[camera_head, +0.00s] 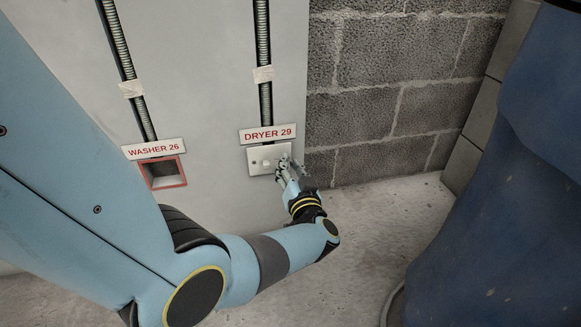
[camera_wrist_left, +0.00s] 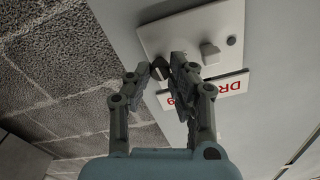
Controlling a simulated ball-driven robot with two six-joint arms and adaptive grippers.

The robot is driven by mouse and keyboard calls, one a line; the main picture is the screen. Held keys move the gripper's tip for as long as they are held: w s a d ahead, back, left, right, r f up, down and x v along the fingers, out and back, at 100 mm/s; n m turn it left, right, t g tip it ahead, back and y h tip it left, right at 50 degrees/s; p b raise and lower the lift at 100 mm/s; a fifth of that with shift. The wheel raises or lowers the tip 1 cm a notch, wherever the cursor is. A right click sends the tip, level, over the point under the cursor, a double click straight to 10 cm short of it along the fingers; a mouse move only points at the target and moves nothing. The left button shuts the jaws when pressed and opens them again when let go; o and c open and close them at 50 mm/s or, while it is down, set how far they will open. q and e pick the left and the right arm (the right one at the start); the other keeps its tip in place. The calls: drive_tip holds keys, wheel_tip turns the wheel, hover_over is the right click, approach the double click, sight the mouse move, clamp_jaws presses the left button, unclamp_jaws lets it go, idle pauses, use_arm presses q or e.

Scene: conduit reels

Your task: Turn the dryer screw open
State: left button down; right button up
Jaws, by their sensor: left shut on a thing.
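The dryer plate (camera_head: 256,157) is a pale cover plate on the grey wall panel, under the red-lettered sign "DRYER 29" (camera_head: 268,134). My left gripper (camera_head: 285,165) is at the plate's right end in the head view. In the left wrist view, my left gripper (camera_wrist_left: 167,70) is shut on the small dark dryer screw (camera_wrist_left: 159,67), which the fingers partly hide. A pale knob (camera_wrist_left: 210,53) and a small dark spot (camera_wrist_left: 231,40) show on the plate beside the fingers, apart from them. My right gripper is out of view.
A red-framed opening (camera_head: 163,173) sits under the sign "WASHER 26" (camera_head: 154,149) to the left. Ribbed conduits (camera_head: 266,100) run up the panel. A block wall (camera_head: 400,90) stands right of it. A large blue thing (camera_head: 510,190) fills the right side.

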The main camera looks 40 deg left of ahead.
use_arm(q)
drive_tip(key=shift+s+f+n+b, duration=0.1)
drive_tip(key=shift+n+b, duration=1.35)
drive_tip(key=shift+n, duration=7.15)
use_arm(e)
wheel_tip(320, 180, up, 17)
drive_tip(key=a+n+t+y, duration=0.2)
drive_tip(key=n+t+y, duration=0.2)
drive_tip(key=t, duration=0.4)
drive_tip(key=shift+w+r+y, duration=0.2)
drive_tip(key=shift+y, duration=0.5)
use_arm(q)
drive_tip(key=c, duration=1.2)
unclamp_jaws()
